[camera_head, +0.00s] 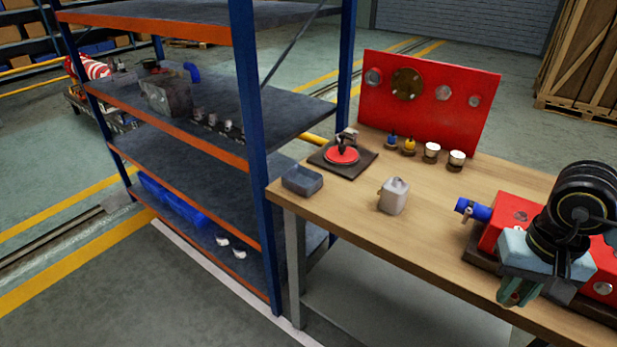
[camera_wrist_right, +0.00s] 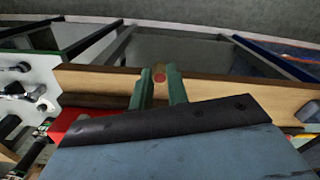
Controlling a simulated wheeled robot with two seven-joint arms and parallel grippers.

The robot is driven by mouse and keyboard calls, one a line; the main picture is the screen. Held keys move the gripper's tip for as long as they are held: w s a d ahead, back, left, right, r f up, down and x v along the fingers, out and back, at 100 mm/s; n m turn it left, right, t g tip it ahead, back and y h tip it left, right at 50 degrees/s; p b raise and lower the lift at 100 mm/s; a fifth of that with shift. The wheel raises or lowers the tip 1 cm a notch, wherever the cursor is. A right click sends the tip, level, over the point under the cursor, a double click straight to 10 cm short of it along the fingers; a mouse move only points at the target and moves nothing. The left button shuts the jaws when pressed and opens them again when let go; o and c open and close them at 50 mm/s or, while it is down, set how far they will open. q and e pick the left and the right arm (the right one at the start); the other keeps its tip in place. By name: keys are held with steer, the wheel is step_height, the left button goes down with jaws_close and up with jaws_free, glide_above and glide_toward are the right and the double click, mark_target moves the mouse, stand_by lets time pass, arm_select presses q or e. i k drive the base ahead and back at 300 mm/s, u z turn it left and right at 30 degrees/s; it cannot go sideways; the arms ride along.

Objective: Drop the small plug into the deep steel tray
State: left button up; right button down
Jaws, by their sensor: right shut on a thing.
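My right gripper (camera_head: 516,292) is above the near right part of the workbench, its green fingers pointing down. In the right wrist view the fingers (camera_wrist_right: 159,84) are shut on the small plug (camera_wrist_right: 160,76), whose reddish round end shows between the tips. The plug cannot be made out in the head view. The deep steel tray (camera_head: 302,180) is a small dark grey open box at the left end of the bench, well to the left of my right gripper. No contents can be made out in it. My left gripper is not in view.
A grey jug (camera_head: 394,196) stands between the tray and my right arm. A red disc on a dark plate (camera_head: 342,157) sits behind the tray. A red pump with a blue pipe end (camera_head: 474,210) lies near my gripper. A red panel (camera_head: 428,100) stands behind; blue shelving (camera_head: 258,160) rises left.

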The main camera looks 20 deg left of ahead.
mark_target(294, 184)
steer(key=z, duration=0.25)
steer(key=k, duration=0.3)
steer(key=u, duration=1.15)
steer(key=i, duration=1.7)
steer(key=z, duration=0.35)
